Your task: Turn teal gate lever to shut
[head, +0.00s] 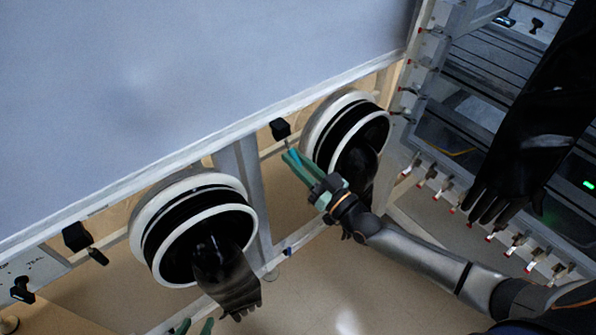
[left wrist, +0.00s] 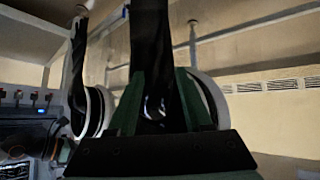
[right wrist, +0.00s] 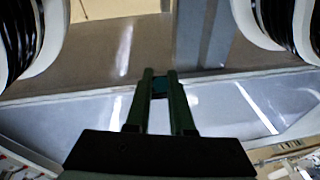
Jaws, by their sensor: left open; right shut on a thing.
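The teal lever (right wrist: 160,88) shows as a small teal piece between the fingertips of my right gripper (right wrist: 160,82) in the right wrist view. In the head view my right gripper (head: 296,164) is shut on it just left of the right glove port, below a small black block. Most of the lever is hidden by the fingers, so I cannot tell its exact angle. My left gripper (head: 196,326) is open at the bottom edge of the head view, below the left glove. In the left wrist view its fingers (left wrist: 160,100) stand apart with a black glove sleeve behind them.
Two white-ringed glove ports, the left (head: 150,240) and the right (head: 312,140), flank a grey upright post (head: 245,190). A black glove (head: 228,285) hangs from the left port. A panel with a black knob (head: 20,290) is at the far left. Floor below is open.

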